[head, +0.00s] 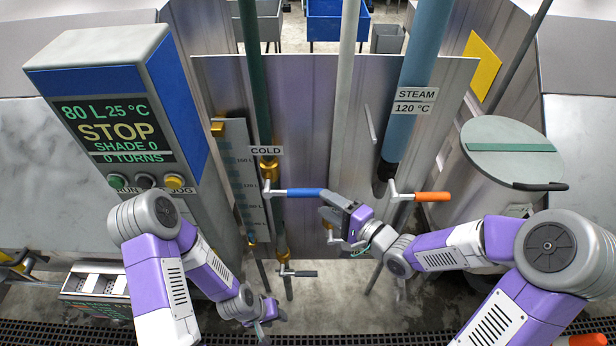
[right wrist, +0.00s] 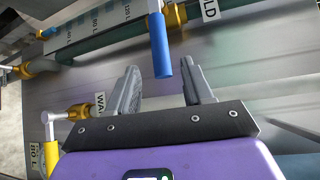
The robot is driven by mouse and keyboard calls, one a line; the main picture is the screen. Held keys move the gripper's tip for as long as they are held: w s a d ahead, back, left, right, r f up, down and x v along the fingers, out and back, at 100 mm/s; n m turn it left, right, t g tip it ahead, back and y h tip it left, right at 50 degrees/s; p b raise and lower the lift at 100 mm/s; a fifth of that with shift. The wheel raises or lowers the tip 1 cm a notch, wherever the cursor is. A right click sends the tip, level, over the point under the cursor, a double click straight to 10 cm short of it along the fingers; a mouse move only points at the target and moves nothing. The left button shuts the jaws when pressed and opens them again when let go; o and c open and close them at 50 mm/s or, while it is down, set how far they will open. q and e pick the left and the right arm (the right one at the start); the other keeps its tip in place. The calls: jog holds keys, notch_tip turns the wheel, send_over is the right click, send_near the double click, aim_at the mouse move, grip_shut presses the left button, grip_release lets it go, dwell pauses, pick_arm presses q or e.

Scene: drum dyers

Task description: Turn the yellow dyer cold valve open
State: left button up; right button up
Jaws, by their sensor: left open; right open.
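The cold valve has a blue lever handle (head: 300,193) on a brass fitting (head: 268,170) under a COLD label (head: 266,151); the lever lies sideways, pointing right. My right gripper (head: 334,203) is open at the lever's free end. In the right wrist view, the end of the blue handle (right wrist: 159,45) shows at the gap between the open fingertips (right wrist: 162,78); I cannot tell whether they touch it. My left gripper (head: 267,322) is open and low, apart from the valve. A yellow plate (head: 482,66) is on the machine at the right.
A steam pipe (head: 410,120) with an orange lever (head: 432,197) stands to the right. A grey lever (head: 300,273) sits lower down. A control box (head: 120,130) showing STOP stands left. A lidded drum (head: 512,150) is at the right. A graduated gauge (head: 243,180) stands beside the cold pipe.

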aim_at(313, 197)
jog(key=shift+x, duration=3.6)
jog(key=shift+s+a, duration=0.1)
jog(key=shift+a, duration=0.05)
grip_shut()
